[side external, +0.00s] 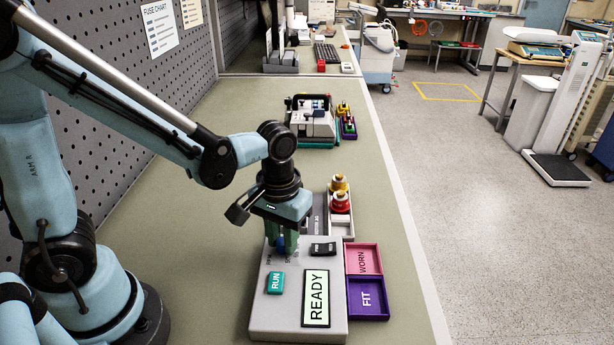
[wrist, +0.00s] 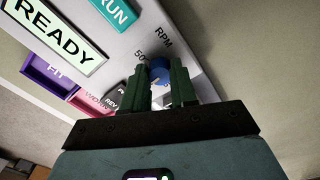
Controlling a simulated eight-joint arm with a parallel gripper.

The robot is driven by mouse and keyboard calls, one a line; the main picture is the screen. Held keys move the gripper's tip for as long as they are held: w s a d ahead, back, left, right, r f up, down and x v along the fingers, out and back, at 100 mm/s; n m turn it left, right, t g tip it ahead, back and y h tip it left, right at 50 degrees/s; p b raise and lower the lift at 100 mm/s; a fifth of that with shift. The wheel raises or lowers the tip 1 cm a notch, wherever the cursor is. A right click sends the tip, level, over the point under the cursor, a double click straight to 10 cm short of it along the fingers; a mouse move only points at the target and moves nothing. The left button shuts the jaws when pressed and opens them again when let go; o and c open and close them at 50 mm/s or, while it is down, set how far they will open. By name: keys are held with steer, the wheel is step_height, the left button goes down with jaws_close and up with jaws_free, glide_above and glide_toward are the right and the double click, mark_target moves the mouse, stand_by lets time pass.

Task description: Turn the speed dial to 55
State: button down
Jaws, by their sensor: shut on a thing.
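The speed dial is a blue knob (wrist: 160,70) on the light grey control panel (side external: 258,318). In the wrist view, the print "RPM" and part of a number starting "50" stand beside it. My gripper (side external: 282,243) points down over the panel, its green fingers (wrist: 166,86) shut on the dial, one on each side. The dial shows only partly between the fingers, so its pointer and exact setting cannot be read. The display (side external: 316,298) reads "READY". A teal RUN button (side external: 275,282) and a black rocker switch (side external: 323,249) sit on the same panel.
A pink WORN tray (side external: 379,247) and a purple FIT tray (side external: 385,300) adjoin the panel's right side. Behind stands a holder with red and yellow parts (side external: 340,196). Another machine (side external: 312,120) stands farther back. The bench (side external: 190,215) is clear left of the panel.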

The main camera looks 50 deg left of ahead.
mark_target(282, 241)
steer(key=m, duration=0.5)
steer(key=shift+m, duration=0.3)
stand_by(0.4)
steer(key=c, duration=0.9)
jaws_free()
steer(key=shift+r, duration=0.1)
steer(key=shift+r, duration=5.95)
